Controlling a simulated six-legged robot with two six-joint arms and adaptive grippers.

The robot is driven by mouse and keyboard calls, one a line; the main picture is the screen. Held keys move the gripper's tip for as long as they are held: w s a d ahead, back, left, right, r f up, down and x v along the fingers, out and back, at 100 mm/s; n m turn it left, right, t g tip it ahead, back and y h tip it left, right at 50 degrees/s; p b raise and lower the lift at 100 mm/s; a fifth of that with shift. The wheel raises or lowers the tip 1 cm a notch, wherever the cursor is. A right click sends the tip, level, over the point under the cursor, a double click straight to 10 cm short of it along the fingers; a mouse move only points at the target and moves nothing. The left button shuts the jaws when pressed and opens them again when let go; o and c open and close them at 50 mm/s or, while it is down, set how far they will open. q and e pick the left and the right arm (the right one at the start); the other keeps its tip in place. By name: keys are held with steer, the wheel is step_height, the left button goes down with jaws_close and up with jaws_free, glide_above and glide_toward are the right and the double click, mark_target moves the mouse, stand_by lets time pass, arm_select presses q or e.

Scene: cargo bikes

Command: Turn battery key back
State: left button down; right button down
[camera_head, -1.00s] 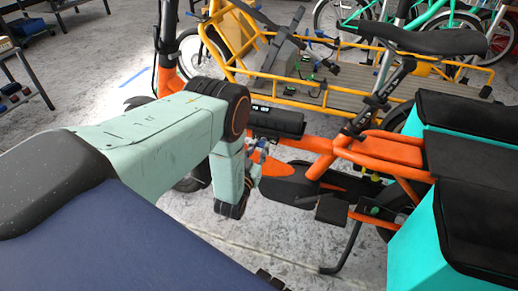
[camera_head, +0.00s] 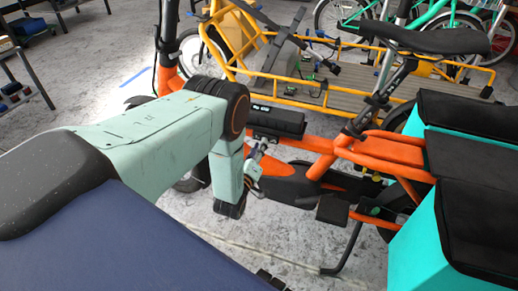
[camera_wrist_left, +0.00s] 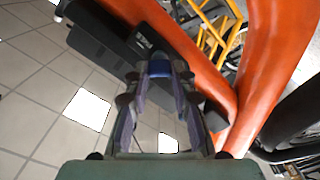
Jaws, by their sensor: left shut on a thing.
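The orange cargo bike (camera_head: 310,143) stands in front of me. Its black battery (camera_head: 277,121) sits on the orange frame tube, and it also shows dark in the left wrist view (camera_wrist_left: 105,47). My left gripper (camera_head: 256,155) is beside the frame just below the battery, partly hidden by my own arm. In the left wrist view the fingers of my left gripper (camera_wrist_left: 158,75) are closed around a small blue piece, which looks like the key (camera_wrist_left: 159,68), at the battery's side. The lock behind it is hidden. My right gripper is not in view.
A teal and black pannier box (camera_head: 425,235) stands at the right on the bike's rear. A yellow cargo bike (camera_head: 330,95) stands behind. The black pedal (camera_head: 331,209) and kickstand (camera_head: 347,248) stick out near me. Grey floor (camera_head: 290,245) is open below.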

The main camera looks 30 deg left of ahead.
arm_select(q)
steer(key=n, duration=0.4)
steer(key=n+b, duration=0.1)
steer(key=n, duration=0.3)
steer(key=shift+f+n, duration=0.2)
steer(key=shift+n, duration=0.2)
stand_by(0.4)
steer(key=c, duration=1.1)
jaws_free()
steer(key=shift+s, duration=0.1)
steer(key=v, duration=1.1)
steer(key=shift+s, duration=0.4)
